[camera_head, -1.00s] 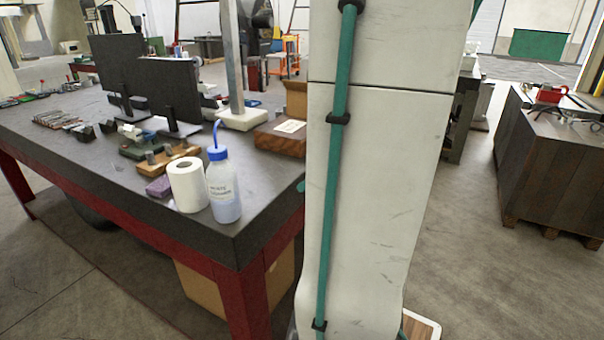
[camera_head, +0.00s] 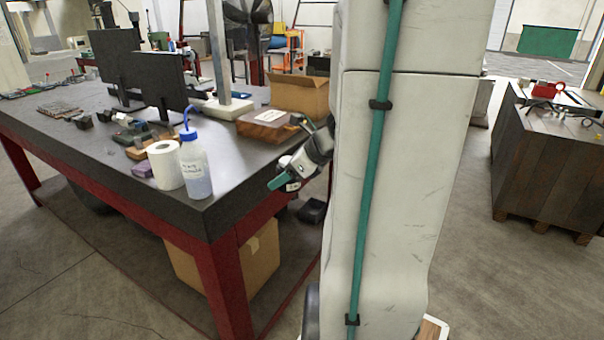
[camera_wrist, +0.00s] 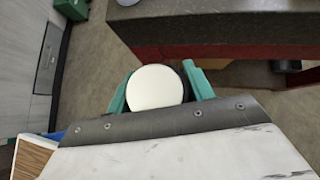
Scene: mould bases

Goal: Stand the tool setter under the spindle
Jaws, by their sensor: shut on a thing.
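My gripper (camera_wrist: 158,93) shows in the wrist view with its teal fingers on either side of a round, pale cream-white disc-shaped thing, and it is shut on it. This is probably the tool setter (camera_wrist: 154,87), seen end-on; its lower body is hidden. In the head view, my gripper (camera_head: 284,183) shows beside the right end of the workbench, just outside its edge; the held thing cannot be made out there. I cannot pick out the spindle in either view.
The dark-topped workbench (camera_head: 90,150) with red legs carries a wash bottle (camera_head: 194,170), a paper roll (camera_head: 165,165), monitors and a cardboard box (camera_head: 298,95). A wooden crate (camera_head: 545,160) stands at right. The floor between has open room.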

